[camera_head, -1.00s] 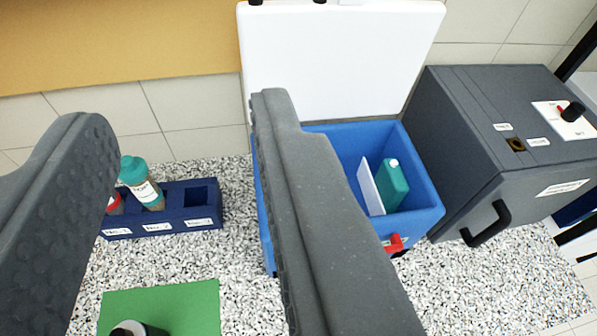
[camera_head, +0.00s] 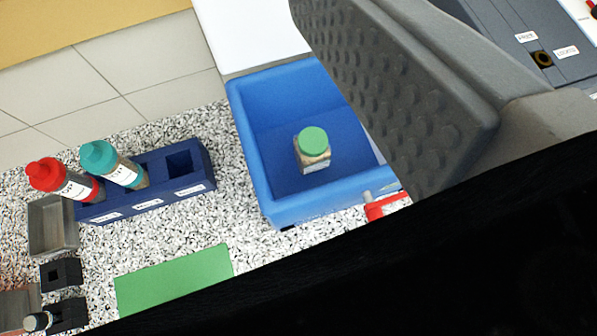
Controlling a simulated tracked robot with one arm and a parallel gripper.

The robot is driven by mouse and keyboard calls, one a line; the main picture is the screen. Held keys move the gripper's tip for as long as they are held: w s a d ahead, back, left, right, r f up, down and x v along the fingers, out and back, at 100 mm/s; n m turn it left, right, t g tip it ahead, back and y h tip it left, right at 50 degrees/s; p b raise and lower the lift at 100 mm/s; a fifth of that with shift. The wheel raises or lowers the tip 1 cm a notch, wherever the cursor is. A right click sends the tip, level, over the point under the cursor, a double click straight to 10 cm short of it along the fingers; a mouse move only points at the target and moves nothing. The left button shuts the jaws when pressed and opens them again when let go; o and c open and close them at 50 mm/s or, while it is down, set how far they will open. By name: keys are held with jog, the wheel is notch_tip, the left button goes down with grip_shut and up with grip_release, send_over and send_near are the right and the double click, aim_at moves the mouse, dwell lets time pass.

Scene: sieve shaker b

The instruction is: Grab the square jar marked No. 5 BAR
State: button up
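A small square jar (camera_head: 313,160) with a green lid and brownish contents stands inside the open blue box (camera_head: 245,150). Its marking is too small to read, so I cannot confirm No. 5 BAR. One finger of my gripper (camera_head: 400,100) shows at upper right, with its dimpled inner pad bare. It appears nearer the camera than the box and hides the box's right part. My other finger is not clearly in view. Nothing is seen held, and the jar is apart from the visible finger.
A dark blue rack (camera_head: 205,190) left of the box holds a red-capped bottle (camera_head: 62,180) and a teal-capped bottle (camera_head: 113,165); its right slot is empty. A green mat (camera_head: 175,280) lies in front. A grey machine (camera_head: 520,20) is at upper right. A black shape covers the lower right.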

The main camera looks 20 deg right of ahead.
jog(key=w+d+f+m+g, duration=0.2)
jog(key=w+f+m+g, duration=0.1)
jog(key=w+f, duration=0.35)
jog(key=m+g, duration=1.1)
jog(key=m, duration=0.3)
send_over(311, 149)
jog(key=w, duration=0.2)
jog(key=f, duration=2.8)
jog(key=shift+d+f, duration=0.35)
notch_tip(311, 149, down, 13)
jog(key=shift+s+d+f, duration=0.1)
jog(key=shift+s+f, duration=0.05)
jog(key=shift+f, duration=0.05)
jog(key=c, duration=1.4)
